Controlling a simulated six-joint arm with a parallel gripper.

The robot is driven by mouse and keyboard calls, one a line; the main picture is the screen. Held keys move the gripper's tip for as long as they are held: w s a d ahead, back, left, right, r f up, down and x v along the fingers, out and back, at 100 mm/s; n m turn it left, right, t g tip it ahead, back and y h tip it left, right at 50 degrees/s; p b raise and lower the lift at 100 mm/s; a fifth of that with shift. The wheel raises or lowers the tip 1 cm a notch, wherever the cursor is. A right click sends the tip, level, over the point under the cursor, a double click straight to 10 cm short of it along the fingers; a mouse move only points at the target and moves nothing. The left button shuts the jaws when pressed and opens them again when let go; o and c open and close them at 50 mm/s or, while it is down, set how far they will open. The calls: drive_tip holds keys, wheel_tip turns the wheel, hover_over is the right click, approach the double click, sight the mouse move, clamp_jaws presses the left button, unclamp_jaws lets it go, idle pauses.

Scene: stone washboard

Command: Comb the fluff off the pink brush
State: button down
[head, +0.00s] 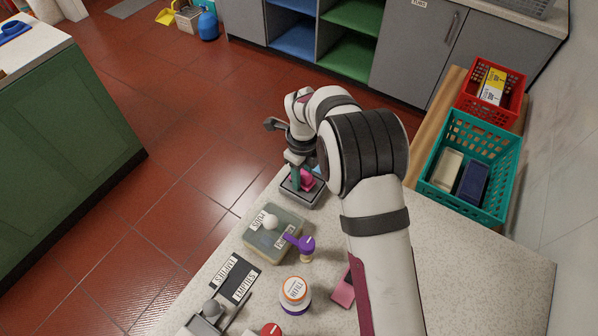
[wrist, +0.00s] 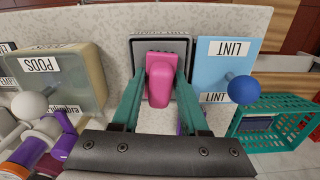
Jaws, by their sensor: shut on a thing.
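My gripper (wrist: 160,82) has its two teal fingers on either side of the pink brush (wrist: 160,68) and is shut on it. The brush is over a grey tray (wrist: 184,47) with a dark rim, and I cannot tell whether it touches the tray. In the head view, the gripper (head: 302,178) points down at the tray (head: 303,199) near the counter's far corner, and a bit of pink (head: 308,181) shows between the fingers. No fluff can be made out, and the brush's underside is hidden.
A light blue LINT box (wrist: 222,65) with a blue knob stands right of the tray in the wrist view. A PODS box (wrist: 70,72) with a white knob stands left. A purple-handled tool (head: 300,242), a jar (head: 295,291) and a pink block (head: 343,291) are nearer. Teal basket (head: 455,205) lies right.

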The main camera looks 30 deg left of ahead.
drive_tip(key=shift+d, duration=1.15)
drive_tip(key=shift+d+r, duration=0.1)
drive_tip(key=shift+d, duration=0.05)
drive_tip(key=shift+r, duration=4.05)
drive_tip(key=d+r+n, duration=0.5)
drive_tip(key=d+n, duration=0.1)
drive_tip(key=d, duration=0.4)
drive_tip(key=d+r+n, duration=0.6)
drive_tip(key=d, duration=0.5)
drive_tip(key=d+r+n, duration=0.6)
drive_tip(key=d+n, duration=0.1)
drive_tip(key=d, duration=0.3)
drive_tip(key=shift+d, duration=0.15)
